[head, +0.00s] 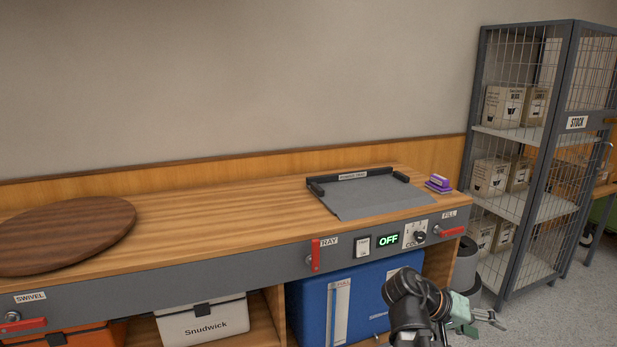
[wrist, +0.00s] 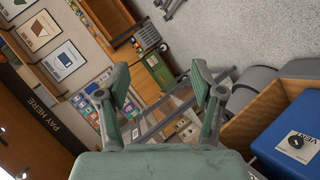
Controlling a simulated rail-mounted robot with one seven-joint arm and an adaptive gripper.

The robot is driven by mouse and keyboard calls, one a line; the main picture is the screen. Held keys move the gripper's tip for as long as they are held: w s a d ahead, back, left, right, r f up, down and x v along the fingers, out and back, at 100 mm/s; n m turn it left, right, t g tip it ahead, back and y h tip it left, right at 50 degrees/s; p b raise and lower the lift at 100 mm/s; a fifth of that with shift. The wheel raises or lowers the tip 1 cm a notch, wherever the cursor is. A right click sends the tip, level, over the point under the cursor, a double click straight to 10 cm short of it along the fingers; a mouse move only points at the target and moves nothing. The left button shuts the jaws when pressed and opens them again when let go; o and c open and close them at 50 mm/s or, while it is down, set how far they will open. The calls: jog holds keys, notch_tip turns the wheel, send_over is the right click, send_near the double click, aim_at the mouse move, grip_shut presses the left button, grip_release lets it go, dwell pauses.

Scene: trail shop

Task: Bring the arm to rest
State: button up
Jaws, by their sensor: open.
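My gripper (head: 488,319) is at the lower right of the head view, in front of the counter's right end and beside the blue cooler. It points to the right and stands in free air, clear of the counter. In the wrist view my gripper (wrist: 161,88) has its two green fingers spread wide, with nothing between them. My arm is folded, with its dark elbow joint showing in front of the blue cooler.
The wooden counter (head: 215,215) carries a round swivel board (head: 65,235), a grey tray (head: 375,196) and a purple item (head: 439,183). Under it stand a blue cooler (head: 312,310) and a white box (head: 203,320). A wire stock cage (head: 540,150) stands right. Grey floor is open there.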

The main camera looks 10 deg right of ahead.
jog(key=s+a+f+n+y+p, duration=0.1)
jog(key=a+f+n+y+p, duration=0.2)
jog(key=a+f+p, duration=0.6)
jog(key=s+a+f+n+y+p, duration=0.1)
jog(key=a+f+n+y+p, duration=0.3)
jog(key=f, duration=0.9)
jog(key=s+a+f+g+y+p, duration=0.2)
jog(key=s+a+f+p, duration=0.2)
jog(key=s+a, duration=0.4)
jog(key=s+a+f+g+y+p, duration=0.2)
jog(key=s+a+f+p, duration=0.3)
jog(key=s, duration=0.8)
jog(key=a+y+p, duration=0.1)
jog(key=a+p, duration=0.1)
jog(key=a, duration=0.1)
jog(key=shift+s+a, duration=0.15)
